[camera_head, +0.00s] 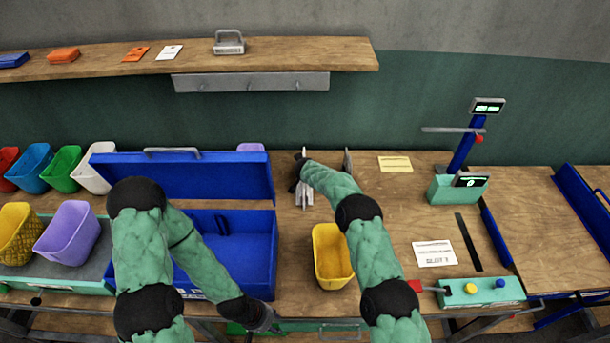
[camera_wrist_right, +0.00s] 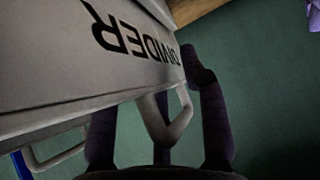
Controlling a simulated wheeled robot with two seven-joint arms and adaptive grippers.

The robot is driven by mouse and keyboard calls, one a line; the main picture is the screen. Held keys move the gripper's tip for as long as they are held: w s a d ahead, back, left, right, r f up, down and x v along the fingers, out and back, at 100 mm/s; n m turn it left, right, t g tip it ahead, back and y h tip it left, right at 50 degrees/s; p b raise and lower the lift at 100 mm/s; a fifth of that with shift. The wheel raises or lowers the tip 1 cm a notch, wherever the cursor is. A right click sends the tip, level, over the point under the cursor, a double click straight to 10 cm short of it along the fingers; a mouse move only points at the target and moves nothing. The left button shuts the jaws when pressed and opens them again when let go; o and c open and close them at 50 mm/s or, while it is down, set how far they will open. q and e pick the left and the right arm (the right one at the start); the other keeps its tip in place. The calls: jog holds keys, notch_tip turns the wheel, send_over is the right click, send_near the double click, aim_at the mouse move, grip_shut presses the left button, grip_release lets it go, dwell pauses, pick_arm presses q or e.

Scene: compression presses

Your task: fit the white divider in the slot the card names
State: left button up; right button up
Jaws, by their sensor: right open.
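A white panel lettered DIVIDER (camera_wrist_right: 80,60) fills the upper left of the right wrist view, with a looped handle (camera_wrist_right: 165,115) at its edge. My right gripper (camera_wrist_right: 158,125) is open, its dark fingers on either side of that handle. In the head view my right gripper (camera_head: 297,178) is at the back of the bench, partly hiding pale upright pieces (camera_head: 306,196). The open blue box (camera_head: 258,245) is left of it, its inside partly hidden by my left arm. My left gripper (camera_head: 264,318) is low at the box's front right corner; its jaws are unclear. A white card (camera_head: 434,253) lies at right, unreadable.
A yellow bin (camera_head: 332,257) stands between the box and my right arm. A grey upright plate (camera_head: 347,163) stands right of my right gripper. A yellow card (camera_head: 395,164), a blue-post device (camera_head: 460,185) and a button panel (camera_head: 482,292) are at right. Several coloured bins stand left.

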jog(key=shift+s+r, duration=0.2)
jog(key=shift+s, duration=0.05)
jog(key=shift+c, duration=0.6)
jog(key=c, duration=0.5)
jog(key=shift+w+f, duration=0.1)
jog(key=shift+f, duration=0.1)
grip_shut()
jog(key=shift+r, duration=0.1)
